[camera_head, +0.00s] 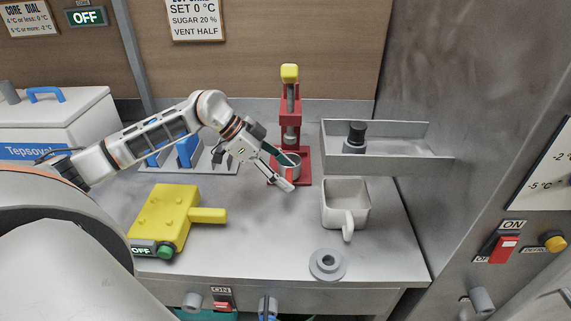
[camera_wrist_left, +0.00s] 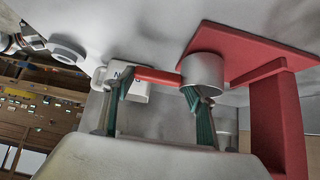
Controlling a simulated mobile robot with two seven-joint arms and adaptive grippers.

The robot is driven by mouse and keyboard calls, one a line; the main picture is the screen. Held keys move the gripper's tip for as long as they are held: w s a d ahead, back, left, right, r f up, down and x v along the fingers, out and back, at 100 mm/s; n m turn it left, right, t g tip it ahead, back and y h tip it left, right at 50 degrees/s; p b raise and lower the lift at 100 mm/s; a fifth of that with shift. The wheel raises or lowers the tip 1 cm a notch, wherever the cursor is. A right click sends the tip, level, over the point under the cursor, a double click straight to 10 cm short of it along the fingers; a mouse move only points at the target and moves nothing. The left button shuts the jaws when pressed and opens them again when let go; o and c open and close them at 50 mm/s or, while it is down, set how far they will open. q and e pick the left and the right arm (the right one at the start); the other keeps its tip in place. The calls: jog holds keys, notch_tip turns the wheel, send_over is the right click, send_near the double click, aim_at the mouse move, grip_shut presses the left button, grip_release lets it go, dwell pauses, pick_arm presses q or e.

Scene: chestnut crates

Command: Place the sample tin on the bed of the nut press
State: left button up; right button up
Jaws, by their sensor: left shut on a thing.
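The sample tin (camera_head: 291,171) is a small grey metal cup. My left gripper (camera_head: 279,170) is at it, with its fingers shut on it. In the wrist view the tin (camera_wrist_left: 204,70) shows by the right green finger of the gripper (camera_wrist_left: 157,96), and a red bar spans the gap between the fingers. The nut press (camera_head: 290,107) is red with a yellow knob on top. Its red bed (camera_head: 304,178) is under and around the tin; it also shows in the wrist view (camera_wrist_left: 250,48). I cannot tell whether the tin touches the bed.
A white square mug (camera_head: 346,199) stands right of the press, with a grey ring (camera_head: 328,264) in front. A grey tray (camera_head: 374,160) with a black-topped item stands at the right. A yellow box (camera_head: 165,215) lies at the left. The counter's front middle is clear.

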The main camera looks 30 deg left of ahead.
aim_at(297, 174)
pick_arm(q)
jog(key=w+a, duration=0.1)
jog(key=w, duration=0.1)
jog(key=w+a, duration=0.1)
jog(key=w, duration=0.1)
jog(key=shift+a, duration=0.1)
jog(key=shift+s+f, duration=0.15)
jog(key=shift+f, duration=0.1)
jog(key=o, duration=1.4)
jog(key=shift+f, duration=0.15)
jog(key=shift+o, duration=0.2)
jog(key=v, duration=1.2)
jog(key=shift+a, duration=0.1)
